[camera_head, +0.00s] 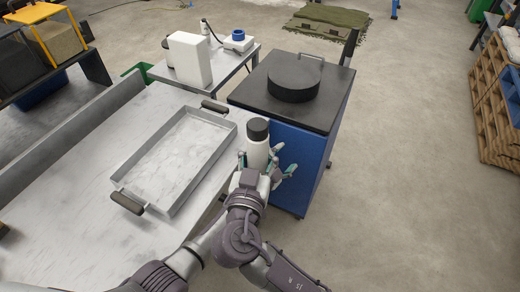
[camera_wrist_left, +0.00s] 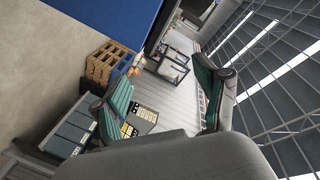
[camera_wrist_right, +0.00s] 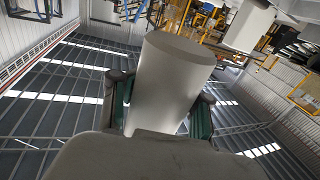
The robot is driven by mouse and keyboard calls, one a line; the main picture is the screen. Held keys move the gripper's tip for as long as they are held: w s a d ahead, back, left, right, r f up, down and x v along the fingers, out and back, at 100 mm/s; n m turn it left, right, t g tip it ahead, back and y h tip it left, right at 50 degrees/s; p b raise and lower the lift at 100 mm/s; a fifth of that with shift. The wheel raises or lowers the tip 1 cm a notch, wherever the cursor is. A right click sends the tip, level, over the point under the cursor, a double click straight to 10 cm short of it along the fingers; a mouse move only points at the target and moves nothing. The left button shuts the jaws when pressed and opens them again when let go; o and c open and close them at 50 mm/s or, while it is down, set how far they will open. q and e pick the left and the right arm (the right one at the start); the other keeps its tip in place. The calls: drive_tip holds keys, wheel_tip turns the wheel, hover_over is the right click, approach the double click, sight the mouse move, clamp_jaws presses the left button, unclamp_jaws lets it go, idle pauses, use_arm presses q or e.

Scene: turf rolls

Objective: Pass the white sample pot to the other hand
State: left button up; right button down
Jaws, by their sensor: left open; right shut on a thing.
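The white sample pot (camera_head: 257,152) is a white cylinder with a black lid, upright in the head view near the tray's right corner. My right gripper (camera_wrist_right: 162,98) is shut on it, one finger on each side of the pot (camera_wrist_right: 170,80) in the right wrist view.
A metal tray (camera_head: 126,190) with black handles lies on the grey table (camera_head: 75,228). A blue cabinet (camera_head: 296,160) with a dark top and a round black thing (camera_head: 294,78) stands behind the grippers. Pallets (camera_head: 487,92) stand far right. Floor on the right is clear.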

use_arm(q)
drive_tip(key=s+a+f+n+g+y, duration=0.2)
drive_tip(key=s+a+f, duration=0.3)
drive_tip(key=s+f, duration=0.3)
drive_tip(key=s+a+f+n+g+y, duration=0.25)
drive_tip(key=s+a+f, duration=0.3)
drive_tip(key=f, duration=0.45)
drive_tip(key=s+a+f+n+g+y, duration=0.1)
drive_tip(key=s+a+f+n+y, duration=0.2)
drive_tip(key=s+f, duration=0.55)
drive_tip(key=s+a+f+n+g, duration=0.1)
drive_tip(key=s+a+f, duration=0.3)
drive_tip(key=s, duration=0.7)
drive_tip(key=s+a+f+n+g+y, duration=0.1)
drive_tip(key=s+a+f+g, duration=0.3)
drive_tip(key=s, duration=0.7)
drive_tip(key=s+a+f+n+g, duration=0.2)
drive_tip(key=s+a+f, duration=0.3)
drive_tip(key=s, duration=0.6)
drive_tip(key=shift+a+f+n, duration=0.15)
drive_tip(key=shift+a+n, duration=0.15)
drive_tip(key=shift+n, duration=0.45)
drive_tip(key=shift+g, duration=0.25)
